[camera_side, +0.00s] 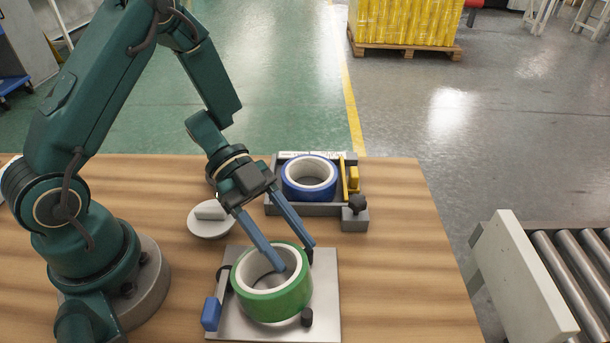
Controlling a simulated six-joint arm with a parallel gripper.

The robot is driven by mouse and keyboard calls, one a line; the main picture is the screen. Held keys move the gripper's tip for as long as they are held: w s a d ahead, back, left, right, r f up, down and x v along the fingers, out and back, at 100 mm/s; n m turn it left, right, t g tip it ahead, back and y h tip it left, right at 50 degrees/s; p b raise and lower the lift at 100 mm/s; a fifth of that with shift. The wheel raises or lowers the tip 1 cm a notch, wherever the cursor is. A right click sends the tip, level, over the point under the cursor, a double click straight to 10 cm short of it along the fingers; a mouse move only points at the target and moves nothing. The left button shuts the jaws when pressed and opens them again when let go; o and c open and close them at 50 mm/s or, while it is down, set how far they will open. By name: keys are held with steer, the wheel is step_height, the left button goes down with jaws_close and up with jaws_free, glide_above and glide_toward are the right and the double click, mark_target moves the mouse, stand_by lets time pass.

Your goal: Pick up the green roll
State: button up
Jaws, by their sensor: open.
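The green roll (283,300) is a wide ring of green tape with a white core. It lies flat on a grey metal plate (326,293) near the table's front edge. My gripper (296,258) is open and comes down on the roll from the upper left. One finger reaches into the roll's hollow middle. The other finger is at the roll's far right side, just outside the ring. The roll's wall appears to lie between the two fingers. I cannot tell whether either finger touches it.
A blue tape roll (309,190) sits in a grey holder (286,209) with a yellow part behind the plate. A white round piece with a handle (211,221) lies to the left. A blue block (211,314) and a dark knob (307,318) are on the plate. A roller conveyor (575,285) stands at right.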

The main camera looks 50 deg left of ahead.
jaws_close()
steer(key=shift+f, duration=0.1)
stand_by(0.3)
